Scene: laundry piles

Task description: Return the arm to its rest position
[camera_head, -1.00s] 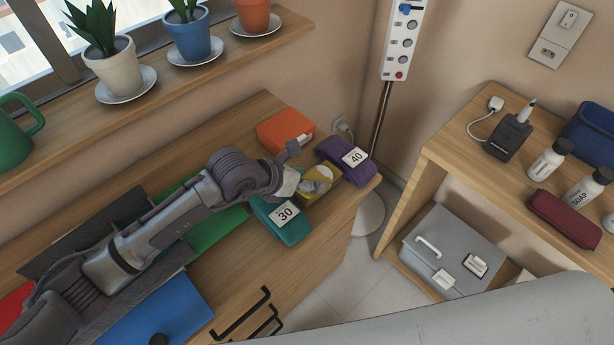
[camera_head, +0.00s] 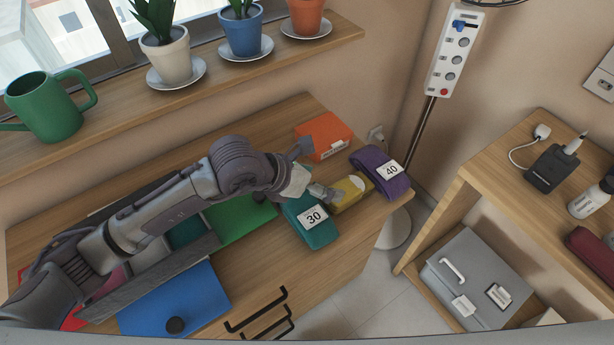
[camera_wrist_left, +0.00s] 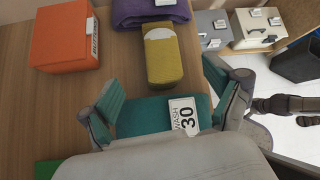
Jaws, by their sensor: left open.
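My left gripper (camera_head: 316,170) is open and empty above the wooden dresser top, over the teal bundle (camera_head: 322,232) labelled 30. In the left wrist view its two fingers (camera_wrist_left: 172,95) are spread wide on either side of that teal bundle (camera_wrist_left: 150,110). A yellow bundle (camera_head: 352,190) lies just beyond the fingertips, between the teal one and a purple bundle (camera_head: 378,165) labelled 40. In the left wrist view the yellow bundle (camera_wrist_left: 164,62) stands clear of both fingers. My left arm reaches across the dresser from the left. My right gripper is not in view.
An orange box (camera_head: 323,136) sits behind the gripper. A blue folder-like panel (camera_head: 190,298) with a dark knob, a green flat piece (camera_head: 240,220) and grey dividers lie under the arm. A shelf with potted plants and a green watering can (camera_head: 45,108) runs above.

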